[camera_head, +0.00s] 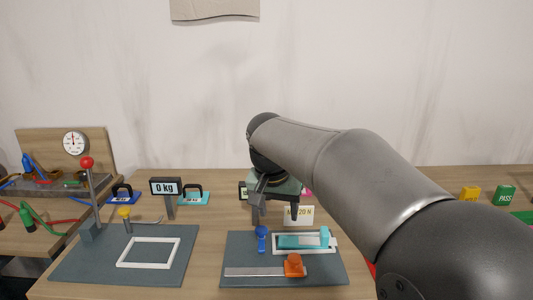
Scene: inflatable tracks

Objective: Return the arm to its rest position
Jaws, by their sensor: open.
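My arm (345,165) reaches in from the lower right and bends down over the right half of the table. My gripper (275,214) points down, with its two fingers apart and nothing seen between them. It shows in front of a white sign ending in "20 N" (300,216), above the back of the right grey mat (235,254). A teal block (305,242) lies in a white frame on that mat, below and right of the fingers. A blue-topped piece (262,236) stands just below the fingers. I cannot tell the exact height of the fingers above the mat.
An orange clamp (294,266) sits on a metal strip. The left mat (80,262) holds a white frame (148,253) and a red-knobbed lever (87,163). Behind stand a "0 kg" display (165,187) and handled weights. A gauge board (72,145) is far left.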

